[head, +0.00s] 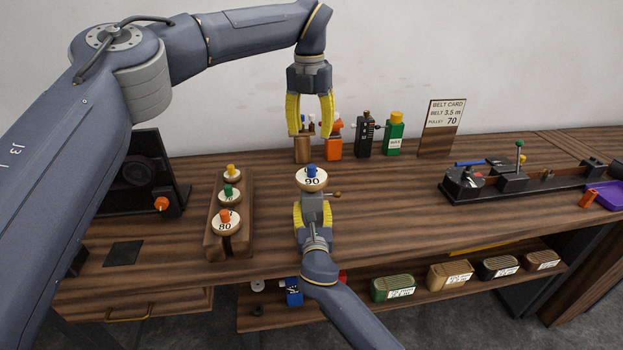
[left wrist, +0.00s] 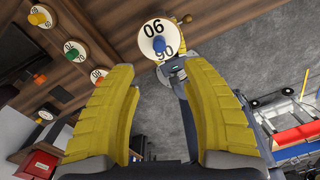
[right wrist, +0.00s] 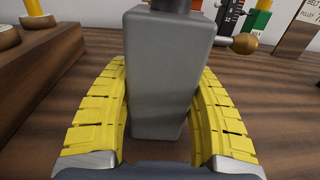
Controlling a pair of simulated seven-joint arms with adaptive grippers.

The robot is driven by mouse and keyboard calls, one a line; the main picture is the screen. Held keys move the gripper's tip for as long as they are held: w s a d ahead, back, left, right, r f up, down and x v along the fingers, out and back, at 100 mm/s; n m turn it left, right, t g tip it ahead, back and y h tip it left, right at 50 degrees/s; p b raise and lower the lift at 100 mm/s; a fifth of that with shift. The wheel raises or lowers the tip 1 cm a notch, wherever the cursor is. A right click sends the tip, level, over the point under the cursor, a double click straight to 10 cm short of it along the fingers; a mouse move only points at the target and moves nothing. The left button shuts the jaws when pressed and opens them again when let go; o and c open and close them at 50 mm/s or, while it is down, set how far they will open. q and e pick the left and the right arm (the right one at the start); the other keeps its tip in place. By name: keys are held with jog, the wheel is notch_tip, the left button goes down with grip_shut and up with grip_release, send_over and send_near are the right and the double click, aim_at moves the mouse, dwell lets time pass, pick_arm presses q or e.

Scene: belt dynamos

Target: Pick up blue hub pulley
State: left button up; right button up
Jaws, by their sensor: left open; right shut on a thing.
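The blue hub pulley (head: 315,183), a pale disc marked 90 with a blue hub, sits on top of a grey block-shaped dynamo (head: 312,205) with a brass knob at its side. In the left wrist view the pulley (left wrist: 146,46) is just beyond and between the open fingertips, apart from them. My left gripper (head: 310,130) is open and empty, pointing down above and behind the pulley. My right gripper (head: 312,215) is shut on the grey dynamo body, which also fills the right wrist view (right wrist: 165,70). The pulley is out of frame there.
A wooden rack (head: 246,205) at left carries yellow, green and orange hub pulleys. Small devices in orange (head: 334,148), black and green stand behind, by a belt card (head: 442,128). A black belt rig (head: 515,182) is at right. A shelf below holds several labelled boxes.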

aim_at(312, 166)
pick_arm(q)
jog(key=shift+d+f, duration=0.1)
jog(key=shift+f, duration=5.9)
jog(key=shift+c, duration=0.6)
grip_shut()
